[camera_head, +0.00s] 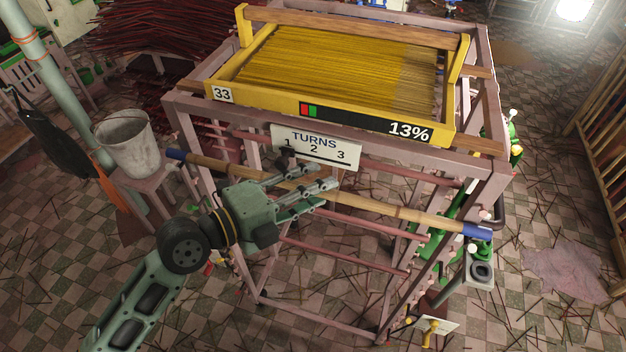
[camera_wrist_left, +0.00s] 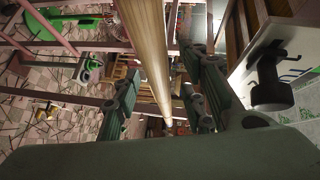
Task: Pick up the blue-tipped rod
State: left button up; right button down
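The blue-tipped rod (camera_head: 375,206) is a long wooden pole with a blue end at each side. It lies across the front of the pinkish frame, sloping down to the right, just below the TURNS sign (camera_head: 316,144). My left gripper (camera_head: 322,192) is at the rod's middle, in front of the frame. In the left wrist view the rod (camera_wrist_left: 150,48) runs between the spread fingers (camera_wrist_left: 160,100), with gaps on both sides. The left gripper is open and does not appear to grip the rod. What supports the rod is hard to tell. My right gripper is not in view.
A yellow tray (camera_head: 232,93) of thin sticks tops the frame (camera_head: 335,317). A dark hook (camera_wrist_left: 268,75) juts near the fingers in the wrist view. A grey bucket (camera_head: 125,145) stands at left. Green machinery (camera_head: 440,245) is at right. Sticks litter the tiled floor.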

pick_arm(q)
jog(key=shift+w+d+f, duration=0.1)
jog(key=shift+w+d, duration=0.05)
jog(key=shift+d, duration=0.05)
jog(key=shift+c, duration=0.3)
grip_shut()
